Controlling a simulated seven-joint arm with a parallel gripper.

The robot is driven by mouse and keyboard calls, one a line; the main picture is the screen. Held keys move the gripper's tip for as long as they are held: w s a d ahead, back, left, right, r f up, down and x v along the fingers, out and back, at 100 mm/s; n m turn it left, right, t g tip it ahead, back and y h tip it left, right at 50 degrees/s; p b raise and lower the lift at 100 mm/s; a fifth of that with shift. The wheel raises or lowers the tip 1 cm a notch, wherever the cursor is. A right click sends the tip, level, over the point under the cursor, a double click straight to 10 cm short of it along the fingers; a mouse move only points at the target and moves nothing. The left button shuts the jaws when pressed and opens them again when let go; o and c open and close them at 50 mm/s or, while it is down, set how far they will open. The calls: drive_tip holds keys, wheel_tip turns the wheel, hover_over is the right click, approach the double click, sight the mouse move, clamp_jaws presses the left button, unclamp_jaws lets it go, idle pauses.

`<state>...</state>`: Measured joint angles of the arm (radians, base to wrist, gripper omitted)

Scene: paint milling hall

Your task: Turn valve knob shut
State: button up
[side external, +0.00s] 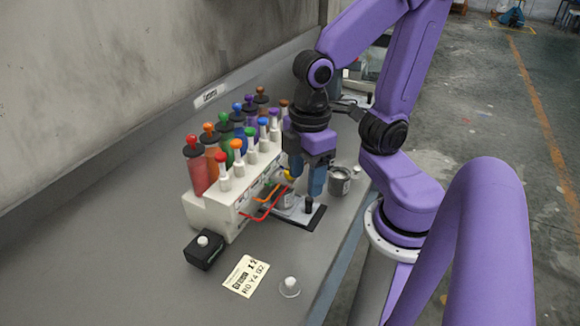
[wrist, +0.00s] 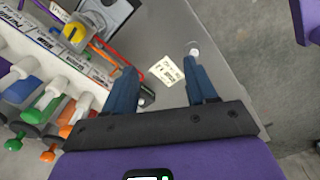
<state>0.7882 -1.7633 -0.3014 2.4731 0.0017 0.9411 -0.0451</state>
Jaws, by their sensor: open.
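A white dispenser (side external: 228,210) stands on the bench with a row of coloured knobs on white stems, among them a red knob (side external: 221,158) and an orange one (side external: 236,144). Taller coloured canisters stand behind them. A round yellow piece (side external: 289,175) shows close beside my gripper (side external: 306,184); it also shows at upper left in the wrist view (wrist: 75,32). Which knob is the task's valve is not clear. My gripper points down in front of the dispenser, open, with nothing between its fingers in the wrist view (wrist: 159,68).
Red and orange tubes (side external: 262,212) run out from the dispenser front beside a black-edged plate (side external: 306,220). A grey can (side external: 339,182) stands right of my gripper. A black box with a white button (side external: 203,251), a printed card (side external: 246,277) and a small clear dome (side external: 290,288) are nearer the camera.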

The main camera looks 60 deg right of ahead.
drive_tip(key=w+d+r+m, duration=0.2)
drive_tip(key=w+r+m, duration=0.15)
drive_tip(key=w, duration=0.85)
drive_tip(key=shift+s+d+r+m, duration=1.6)
drive_tip(key=shift+d+r+m, duration=1)
drive_tip(key=shift+d+m, duration=1.55)
wheel_tip(320, 180, down, 17)
drive_tip(key=shift+d+f, duration=0.1)
drive_tip(key=shift+f, duration=0.1)
drive_tip(key=c, duration=1.1)
